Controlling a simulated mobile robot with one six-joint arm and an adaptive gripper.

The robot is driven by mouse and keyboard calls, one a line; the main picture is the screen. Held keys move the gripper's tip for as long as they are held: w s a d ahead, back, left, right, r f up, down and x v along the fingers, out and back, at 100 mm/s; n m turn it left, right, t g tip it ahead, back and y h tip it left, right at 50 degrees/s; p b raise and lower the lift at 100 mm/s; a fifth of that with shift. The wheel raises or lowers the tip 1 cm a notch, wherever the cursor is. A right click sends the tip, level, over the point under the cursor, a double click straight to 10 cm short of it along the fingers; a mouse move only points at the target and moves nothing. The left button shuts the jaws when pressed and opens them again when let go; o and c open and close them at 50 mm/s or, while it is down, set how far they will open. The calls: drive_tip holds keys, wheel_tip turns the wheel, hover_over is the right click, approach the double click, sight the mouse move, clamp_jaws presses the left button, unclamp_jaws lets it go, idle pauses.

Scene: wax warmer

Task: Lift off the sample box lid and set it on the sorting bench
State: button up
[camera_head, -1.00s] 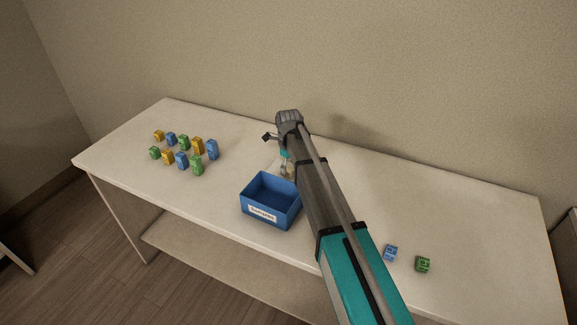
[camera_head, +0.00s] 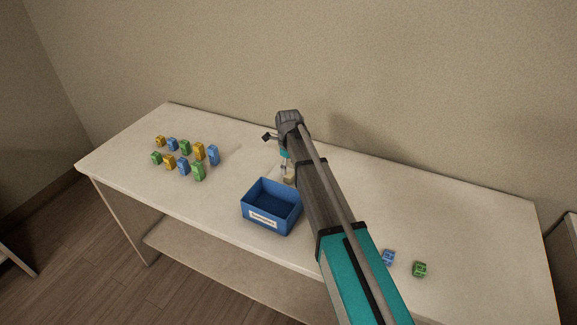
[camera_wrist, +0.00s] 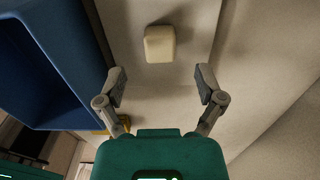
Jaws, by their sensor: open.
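The blue sample box (camera_head: 260,215) stands on the sorting bench (camera_head: 440,220) with its top open and a white label on its front. Its blue wall fills the left of the wrist view (camera_wrist: 75,50). A pale flat panel (camera_wrist: 125,45) with a cream knob (camera_wrist: 160,43) lies beside the box and looks like the lid. My gripper (camera_wrist: 160,82) is open and empty, its fingers apart, with the knob ahead of the gap and not between them. In the head view my arm hides most of the gripper (camera_head: 287,172) and the panel.
Several yellow, blue and green blocks (camera_head: 183,165) stand on the left of the bench. A blue block (camera_head: 388,257) and a green block (camera_head: 420,269) lie on the right, beside my arm. The wall is behind. The bench between the left blocks and the box is clear.

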drive_tip(key=shift+r+p, duration=1.3)
drive_tip(key=shift+r, duration=0.05)
drive_tip(key=shift+r, duration=0.2)
idle(0.4)
drive_tip(key=s+d+n, duration=2.2)
drive_tip(key=s+d, duration=0.2)
drive_tip(key=s, duration=0.2)
drive_tip(key=shift+n, duration=0.3)
